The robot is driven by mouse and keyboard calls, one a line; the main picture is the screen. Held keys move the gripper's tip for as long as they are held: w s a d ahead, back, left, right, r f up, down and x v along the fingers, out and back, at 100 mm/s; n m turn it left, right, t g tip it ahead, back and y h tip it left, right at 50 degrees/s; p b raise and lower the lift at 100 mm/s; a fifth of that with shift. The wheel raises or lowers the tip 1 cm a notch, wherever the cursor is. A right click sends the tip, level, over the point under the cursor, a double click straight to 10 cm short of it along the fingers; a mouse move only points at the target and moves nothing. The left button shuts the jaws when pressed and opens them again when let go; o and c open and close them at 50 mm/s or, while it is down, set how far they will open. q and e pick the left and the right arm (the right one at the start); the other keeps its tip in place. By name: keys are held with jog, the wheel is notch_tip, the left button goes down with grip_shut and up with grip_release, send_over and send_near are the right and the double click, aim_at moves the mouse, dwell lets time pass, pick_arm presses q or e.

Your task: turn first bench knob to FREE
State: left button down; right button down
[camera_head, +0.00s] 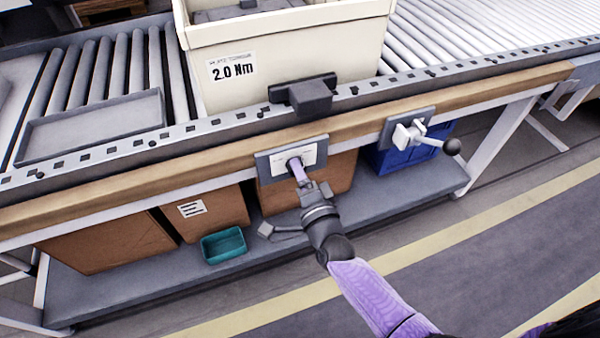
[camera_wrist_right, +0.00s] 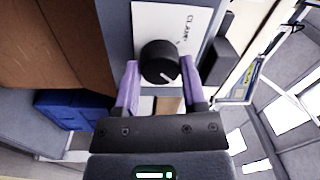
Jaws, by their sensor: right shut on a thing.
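The first bench knob (camera_wrist_right: 160,62) is round and black, on a pale plate whose lettering reads "CLAMP" in part. A light pointer line on its face slants toward the lower right in the right wrist view. In the head view its plate (camera_head: 262,164) sits on the bench's wooden front rail, and the knob is mostly hidden behind the fingers. My right gripper (camera_head: 297,168) reaches up to the plate. In the right wrist view its purple fingers (camera_wrist_right: 162,85) stand on both sides of the knob, shut on it. My left gripper is not in view.
A lever with a black ball (camera_head: 452,146) sits on the rail to the right. A cream bin marked 2.0 Nm (camera_head: 290,58) stands on the roller conveyor above, behind a dark block (camera_head: 311,97). A grey tray (camera_head: 95,124) lies at left. Boxes and a teal bin (camera_head: 223,245) are below.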

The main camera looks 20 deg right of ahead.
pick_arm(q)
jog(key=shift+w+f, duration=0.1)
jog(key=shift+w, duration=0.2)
pick_arm(e)
jog(key=shift+f+m, duration=0.1)
jog(key=shift+m, duration=0.2)
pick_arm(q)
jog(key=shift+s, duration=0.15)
pick_arm(e)
jog(key=c, duration=0.5)
grip_release()
jog(key=shift+c, duration=0.2)
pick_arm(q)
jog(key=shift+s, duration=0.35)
pick_arm(e)
jog(key=o, duration=0.4)
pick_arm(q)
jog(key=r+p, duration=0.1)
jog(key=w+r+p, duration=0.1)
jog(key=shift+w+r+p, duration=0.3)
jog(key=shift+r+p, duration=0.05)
pick_arm(e)
jog(key=s, duration=1)
jog(key=shift+d+f, duration=0.15)
jog(key=shift+f, duration=0.1)
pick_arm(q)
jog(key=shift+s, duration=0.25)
